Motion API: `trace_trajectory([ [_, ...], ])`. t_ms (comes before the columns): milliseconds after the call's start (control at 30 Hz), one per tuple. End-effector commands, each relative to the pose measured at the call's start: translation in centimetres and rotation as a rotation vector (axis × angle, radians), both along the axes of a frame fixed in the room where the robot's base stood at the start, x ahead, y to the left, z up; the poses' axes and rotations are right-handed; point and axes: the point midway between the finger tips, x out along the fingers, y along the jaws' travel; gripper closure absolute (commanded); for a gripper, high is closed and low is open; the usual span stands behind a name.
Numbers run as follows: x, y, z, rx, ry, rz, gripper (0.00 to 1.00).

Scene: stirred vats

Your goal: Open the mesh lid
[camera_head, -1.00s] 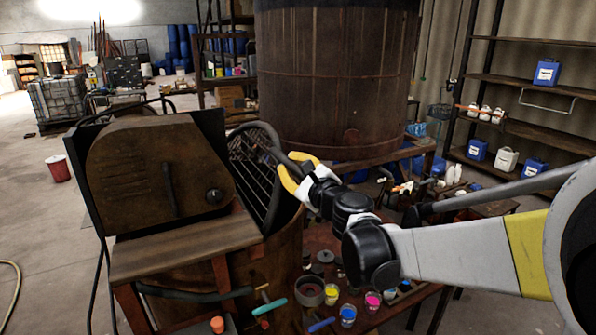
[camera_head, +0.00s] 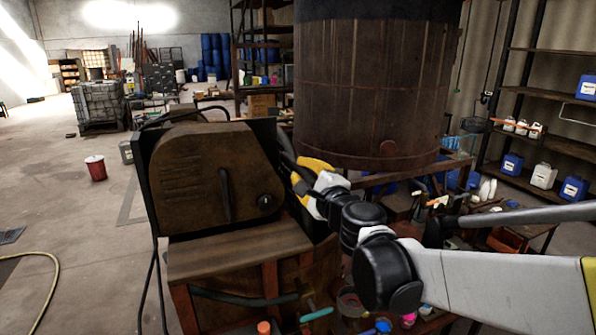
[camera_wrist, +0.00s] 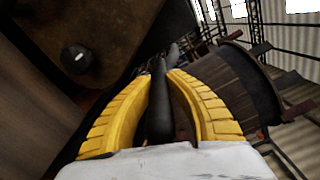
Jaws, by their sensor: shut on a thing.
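The mesh lid (camera_head: 287,150) shows only as a dark curved rim behind the right side of the brown housing. Its mesh is hidden or too dark to tell. My gripper (camera_head: 303,180), with yellow fingers, is just right of the housing. In the wrist view, my gripper (camera_wrist: 164,80) is shut around a dark round bar (camera_wrist: 158,105), which looks like part of the lid's rim or handle. The bar runs lengthwise between the two fingers. How far the lid is tilted is hard to tell.
The rusty brown housing (camera_head: 205,175) with a knob stands close left of my gripper. A large wooden vat (camera_head: 370,90) stands behind. Paint cups and tools crowd the low bench at the lower right. Open floor lies left, with a red bucket (camera_head: 96,168).

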Motion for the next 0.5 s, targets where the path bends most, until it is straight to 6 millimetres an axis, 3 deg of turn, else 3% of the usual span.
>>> trace_trajectory([
  [400,0.04,0.15,0.11,0.004,0.001,0.002,1.0],
  [433,0.04,0.15,0.11,0.004,0.001,0.002,0.74],
  [500,0.03,0.14,0.1,0.003,0.001,0.001,0.57],
])
